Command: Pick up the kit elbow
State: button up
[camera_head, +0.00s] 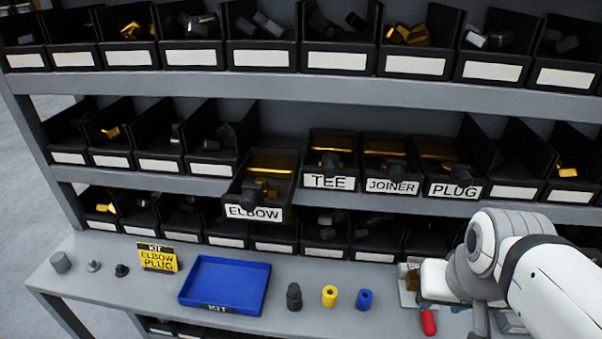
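The bin labelled ELBOW (254,212) juts forward from the middle shelf, left of the bins labelled TEE, JOINER and PLUG. Dark and gold-coloured fittings (266,188) lie in it; their exact shapes are too small to tell. A yellow kit card (158,257) reading ELBOW PLUG stands on the bench, left of the blue KIT tray (250,265), which looks empty. My white and grey arm (490,255) is at the right, over the bench. The fingers of my gripper cannot be made out, and I see nothing held.
A black, a yellow and a blue cylindrical piece (364,299) stand right of the tray. Small grey and dark parts (93,265) stand at the bench's left end. A red-handled object (428,322) is by my arm. Shelves of black bins line the back.

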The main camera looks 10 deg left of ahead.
aim_at(269, 192)
jog(key=z, duration=0.15)
jog(key=k, duration=1.05)
jog(key=u, duration=0.9)
jog(key=i, duration=0.9)
jog(key=z, duration=0.1)
